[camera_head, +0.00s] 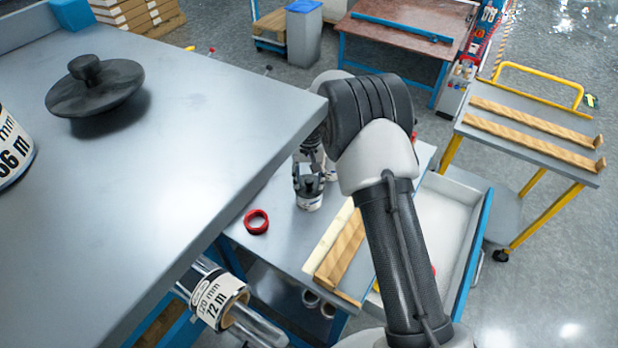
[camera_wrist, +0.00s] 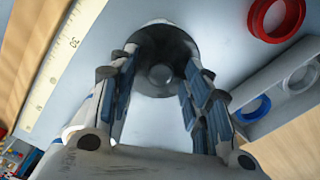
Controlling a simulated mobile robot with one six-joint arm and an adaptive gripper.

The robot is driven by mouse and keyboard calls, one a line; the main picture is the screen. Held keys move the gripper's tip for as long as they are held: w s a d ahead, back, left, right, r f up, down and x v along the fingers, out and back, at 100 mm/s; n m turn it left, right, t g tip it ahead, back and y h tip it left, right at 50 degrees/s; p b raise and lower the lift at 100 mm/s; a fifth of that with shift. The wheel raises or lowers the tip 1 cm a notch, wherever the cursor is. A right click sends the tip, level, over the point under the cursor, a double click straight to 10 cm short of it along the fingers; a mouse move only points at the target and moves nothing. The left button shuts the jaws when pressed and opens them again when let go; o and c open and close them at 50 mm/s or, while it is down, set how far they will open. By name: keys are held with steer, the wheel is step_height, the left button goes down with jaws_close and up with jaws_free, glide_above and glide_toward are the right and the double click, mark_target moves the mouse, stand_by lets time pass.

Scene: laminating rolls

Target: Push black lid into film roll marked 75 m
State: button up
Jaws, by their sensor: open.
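In the wrist view a dark round lid with a central knob (camera_wrist: 162,74) lies between the fingers of my gripper (camera_wrist: 160,62). The fingers are open, one on each side of the knob; whether they touch the lid is unclear. In the head view my gripper (camera_head: 308,183) points down over a small film roll (camera_head: 309,203) standing on the lower table. Its label is too small to read, and how deep the lid sits is hidden. Another black lid (camera_head: 95,86) with a knob lies on the near upper table.
On the upper table, a roll (camera_head: 12,150) is cut off at the left edge. A roll marked 72 m (camera_head: 217,300) is below the table's edge. A red ring (camera_head: 256,221) lies left of my gripper, wooden strips (camera_head: 342,248) to the right. The wrist view shows a blue ring (camera_wrist: 252,108).

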step_height(320, 180, up, 12)
steer(key=s+d+r+t, duration=0.1)
steer(key=s+d+r, duration=0.3)
steer(key=s+r, duration=0.35)
steer(key=s+d+r+t, duration=0.1)
steer(key=s+d+r, duration=0.2)
steer(key=s+r, duration=0.5)
steer(key=s+d+t, duration=0.1)
steer(key=s+d, duration=0.1)
steer(key=s, duration=0.8)
steer(key=s+d+r+t, duration=0.1)
steer(key=s+d, duration=0.2)
steer(key=s, duration=0.7)
steer(key=shift+s+n+t, duration=0.3)
steer(key=shift+d, duration=0.15)
